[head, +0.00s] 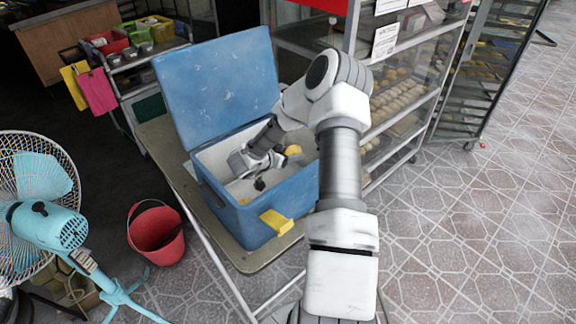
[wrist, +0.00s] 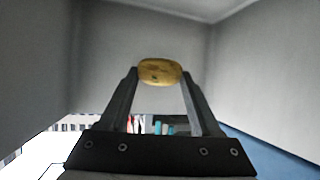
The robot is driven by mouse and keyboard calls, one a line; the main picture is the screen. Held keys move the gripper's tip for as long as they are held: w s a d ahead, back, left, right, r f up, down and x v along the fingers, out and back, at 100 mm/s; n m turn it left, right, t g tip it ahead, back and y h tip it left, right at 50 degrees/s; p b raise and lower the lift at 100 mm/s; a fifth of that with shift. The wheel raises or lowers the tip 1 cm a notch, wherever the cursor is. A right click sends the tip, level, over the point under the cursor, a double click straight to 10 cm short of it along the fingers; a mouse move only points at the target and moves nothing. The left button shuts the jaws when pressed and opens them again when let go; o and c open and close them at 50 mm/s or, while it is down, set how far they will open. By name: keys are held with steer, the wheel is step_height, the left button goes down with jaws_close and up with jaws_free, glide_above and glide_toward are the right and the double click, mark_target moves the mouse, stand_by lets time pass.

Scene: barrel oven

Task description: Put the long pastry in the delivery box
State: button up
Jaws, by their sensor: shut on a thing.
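The delivery box is an open blue cooler-like box (head: 240,222) with a white inside, its lid raised at the back. My arm reaches down into it. My gripper (head: 287,155) is inside the box opening, shut on the long pastry (head: 294,150), a golden-brown piece near the box's right inner wall. In the wrist view my gripper (wrist: 160,85) has the pastry (wrist: 160,72) between its two fingertips, with pale inner walls and a corner of the box behind it. My arm partly hides the box's right side, and the box floor under the pastry cannot be made out.
The box stands on a small table (head: 247,262). A glass case (head: 405,90) with shelves of baked goods stands behind and to the right. A red bucket (head: 157,235) and a blue fan (head: 45,225) are at left. The tiled floor (head: 480,240) at right is clear.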

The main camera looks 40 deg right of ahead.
steer(key=shift+f, duration=2.05)
steer(key=shift+f+b, duration=0.5)
steer(key=shift+f, duration=0.1)
steer(key=o, duration=1.4)
steer(key=shift+r, duration=0.15)
steer(key=shift+r+p, duration=0.3)
steer(key=v, duration=0.7)
steer(key=shift+a+r, duration=0.25)
